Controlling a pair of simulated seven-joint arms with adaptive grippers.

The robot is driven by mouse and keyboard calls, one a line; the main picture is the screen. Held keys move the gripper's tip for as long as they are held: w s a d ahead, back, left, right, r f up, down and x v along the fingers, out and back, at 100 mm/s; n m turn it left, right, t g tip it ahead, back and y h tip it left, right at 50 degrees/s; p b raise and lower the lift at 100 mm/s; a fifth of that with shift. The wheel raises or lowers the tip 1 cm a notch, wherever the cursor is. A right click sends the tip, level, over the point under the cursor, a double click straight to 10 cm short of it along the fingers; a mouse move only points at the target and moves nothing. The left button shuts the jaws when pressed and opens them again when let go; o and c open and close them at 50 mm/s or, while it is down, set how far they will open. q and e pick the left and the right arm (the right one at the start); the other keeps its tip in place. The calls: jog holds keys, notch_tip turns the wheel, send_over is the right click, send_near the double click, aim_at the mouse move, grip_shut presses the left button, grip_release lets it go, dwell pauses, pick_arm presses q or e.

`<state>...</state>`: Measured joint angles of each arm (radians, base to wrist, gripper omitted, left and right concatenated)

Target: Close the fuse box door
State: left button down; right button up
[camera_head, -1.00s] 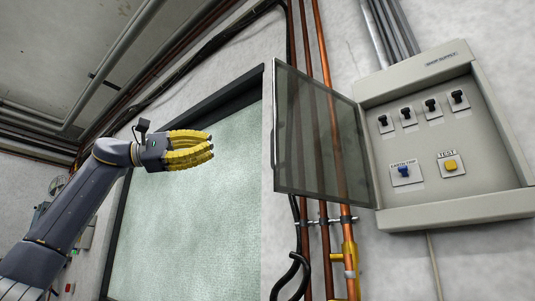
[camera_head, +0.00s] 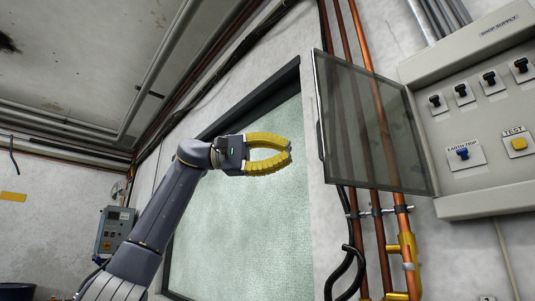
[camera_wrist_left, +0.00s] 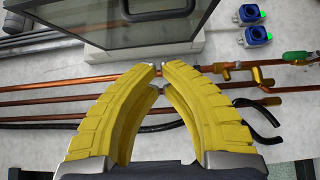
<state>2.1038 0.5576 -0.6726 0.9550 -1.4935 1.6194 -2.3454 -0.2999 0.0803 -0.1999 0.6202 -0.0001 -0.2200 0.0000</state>
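The fuse box (camera_head: 470,187) is a pale grey wall box at the right, cut off by the picture edge. Its door (camera_head: 370,125), a tinted see-through pane, stands open to the left of the box, in front of the copper pipes. The pane and grey frame of what looks like the door (camera_wrist_left: 125,25) also show at the top of the left wrist view. My left gripper (camera_head: 290,150) has yellow ribbed fingers and appears left of the door's free edge, apart from it. In the left wrist view its fingertips (camera_wrist_left: 160,70) nearly meet, with nothing between them. My right gripper is out of view.
Copper pipes (camera_head: 378,165) run down the wall behind the door. A yellow valve fitting (camera_head: 408,262) sits below it. Switches and a yellow test button (camera_head: 519,144) are inside the box. A framed greenish window (camera_head: 240,225) is behind my left arm. Another grey panel (camera_head: 116,230) hangs far left.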

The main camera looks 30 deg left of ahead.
pick_arm(q)
jog(key=s+d, duration=0.1)
jog(key=d, duration=0.5)
jog(key=shift+s, duration=0.1)
dwell(0.4)
